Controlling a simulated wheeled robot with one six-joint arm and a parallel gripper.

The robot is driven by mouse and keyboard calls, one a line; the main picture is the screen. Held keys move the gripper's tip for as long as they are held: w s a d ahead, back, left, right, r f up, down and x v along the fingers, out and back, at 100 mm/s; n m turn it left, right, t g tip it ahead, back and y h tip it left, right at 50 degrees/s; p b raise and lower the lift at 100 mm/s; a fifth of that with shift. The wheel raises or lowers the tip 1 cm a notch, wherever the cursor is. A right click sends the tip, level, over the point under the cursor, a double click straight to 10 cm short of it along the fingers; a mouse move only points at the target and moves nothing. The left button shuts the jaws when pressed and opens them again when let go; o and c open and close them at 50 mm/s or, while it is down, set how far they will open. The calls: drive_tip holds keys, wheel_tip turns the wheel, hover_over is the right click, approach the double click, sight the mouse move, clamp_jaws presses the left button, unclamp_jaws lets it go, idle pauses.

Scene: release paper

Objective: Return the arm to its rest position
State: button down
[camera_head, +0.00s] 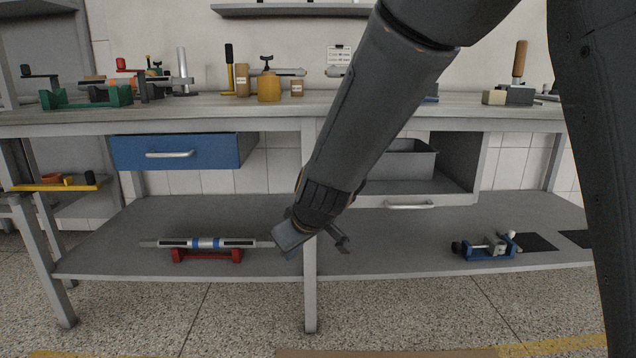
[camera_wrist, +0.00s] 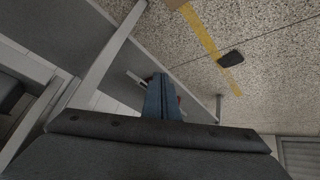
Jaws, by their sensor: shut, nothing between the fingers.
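My dark grey arm (camera_head: 375,105) reaches down from the top right across the workbench in the head view. My gripper (camera_head: 290,239) is at its lower end, in front of the lower shelf near the middle front leg. It appears close to the right end of a silver rod-like tool in the picture, but I cannot tell the depth gap. In the wrist view my gripper (camera_wrist: 162,98) shows its two blue-grey fingers together, shut with nothing between them.
The silver tool (camera_head: 207,242) lies on a red stand (camera_head: 207,256) on the lower shelf (camera_head: 370,262). A blue clamp (camera_head: 487,247) is right. The blue drawer (camera_head: 178,152) protrudes under the worktop (camera_head: 215,112), which holds several tools.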

drive_tip(key=s+a+r+g, duration=0.2)
drive_tip(key=s+r+g, duration=0.1)
drive_tip(key=s, duration=1.4)
drive_tip(key=s+d+m+g+h, duration=0.1)
drive_tip(key=s+d, duration=0.1)
drive_tip(key=s, duration=0.4)
drive_tip(key=s+d+r+m+g, duration=0.1)
drive_tip(key=s+d, duration=0.2)
drive_tip(key=s, duration=0.2)
drive_tip(key=s+d+g+h, duration=0.1)
drive_tip(key=s+d, duration=0.1)
drive_tip(key=s, duration=0.4)
drive_tip(key=d+r+m+p, duration=0.2)
drive_tip(key=d+r+p, duration=0.4)
drive_tip(key=r+p, duration=0.3)
drive_tip(key=d+r+m+h+p, duration=0.1)
drive_tip(key=d+r+p, duration=0.6)
drive_tip(key=p, duration=0.9)
drive_tip(key=d+r+m+p, duration=0.4)
drive_tip(key=d+r+p, duration=0.3)
drive_tip(key=r+p, duration=0.5)
drive_tip(key=shift+d+r+p, duration=0.15)
drive_tip(key=shift+r+p, duration=0.1)
drive_tip(key=shift+p, duration=0.4)
